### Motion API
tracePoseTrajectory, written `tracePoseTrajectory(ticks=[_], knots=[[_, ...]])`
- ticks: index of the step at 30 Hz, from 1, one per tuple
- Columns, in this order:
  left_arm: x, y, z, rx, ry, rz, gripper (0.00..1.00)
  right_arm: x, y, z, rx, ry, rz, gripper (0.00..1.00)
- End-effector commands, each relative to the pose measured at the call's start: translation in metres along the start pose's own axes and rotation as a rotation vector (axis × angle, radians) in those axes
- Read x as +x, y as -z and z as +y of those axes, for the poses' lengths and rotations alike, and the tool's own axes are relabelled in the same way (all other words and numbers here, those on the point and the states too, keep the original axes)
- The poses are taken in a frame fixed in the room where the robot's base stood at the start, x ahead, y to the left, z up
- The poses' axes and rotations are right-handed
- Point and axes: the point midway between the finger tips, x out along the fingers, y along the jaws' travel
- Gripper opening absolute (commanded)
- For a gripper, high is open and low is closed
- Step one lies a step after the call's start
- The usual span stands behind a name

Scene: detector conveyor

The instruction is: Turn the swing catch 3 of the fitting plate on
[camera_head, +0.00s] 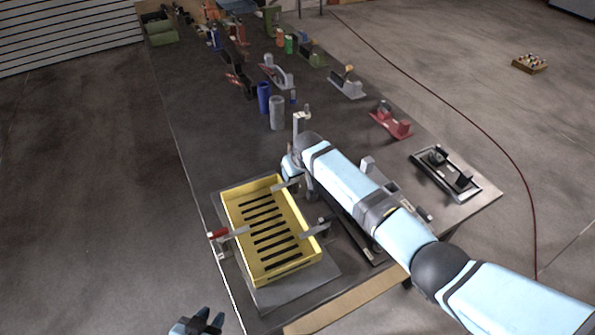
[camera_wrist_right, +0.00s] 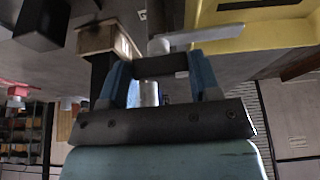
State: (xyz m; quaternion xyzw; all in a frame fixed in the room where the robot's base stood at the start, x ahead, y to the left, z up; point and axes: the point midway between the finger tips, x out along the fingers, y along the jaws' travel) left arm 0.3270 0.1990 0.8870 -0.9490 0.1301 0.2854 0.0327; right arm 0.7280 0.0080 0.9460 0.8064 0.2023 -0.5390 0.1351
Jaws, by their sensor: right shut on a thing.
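The grey fitting plate (camera_head: 262,299) lies near the table's front edge with a yellow slotted tray (camera_head: 297,262) on it. Swing catches show around the tray: a red-tipped one (camera_head: 230,233) at left, one with a grey arm (camera_head: 286,185) at the far end, and one (camera_head: 318,229) at right. No numbers are readable. My right gripper (camera_head: 293,172) is at the far catch, partly hidden by its own arm. The right wrist view shows its blue fingers (camera_wrist_right: 162,82) around a dark part beside the metal catch arm (camera_wrist_right: 205,36). My left gripper (camera_head: 202,322) is off the table at bottom, its jaw gap unclear.
A grey cylinder (camera_head: 277,113) and a blue cylinder (camera_head: 264,97) stand beyond my right gripper. A red fixture (camera_head: 391,120) and a black fixture on a tray (camera_head: 448,172) are to the right. The table left of the cylinders is clear.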

Motion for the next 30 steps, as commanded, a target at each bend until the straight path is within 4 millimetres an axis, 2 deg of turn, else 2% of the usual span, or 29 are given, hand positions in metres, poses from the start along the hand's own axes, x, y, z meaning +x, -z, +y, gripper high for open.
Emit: tracePoseTrajectory(ticks=[1,2,4,5,13,17,20,30], knots=[[0.000,0.000,0.000,0.000,-0.001,0.000,0.30,-0.001,0.001,0.000,0.000,0.000,0.002,0.15],[0.000,0.000,0.001,0.000,-0.001,0.000,0.30,-0.001,0.001,0.000,0.000,0.000,0.002,0.64],[0.000,0.000,0.001,0.000,-0.001,0.000,0.30,-0.001,0.001,0.000,-0.001,0.000,0.002,0.80],[0.000,0.000,0.001,-0.001,-0.002,0.000,0.30,-0.001,0.001,0.000,-0.001,0.000,0.001,0.83],[0.000,0.000,0.001,-0.001,-0.002,-0.001,0.30,-0.001,0.000,0.000,-0.001,0.000,0.001,0.83],[0.000,0.001,0.001,-0.001,-0.002,-0.001,0.30,-0.008,0.000,0.000,-0.001,0.001,0.001,0.83],[-0.001,0.001,0.001,-0.001,-0.002,0.000,0.30,-0.022,0.000,0.001,-0.001,0.001,0.002,0.83],[0.002,-0.002,0.001,-0.001,-0.002,0.001,0.30,-0.099,0.001,0.000,-0.002,0.001,0.005,0.83]])
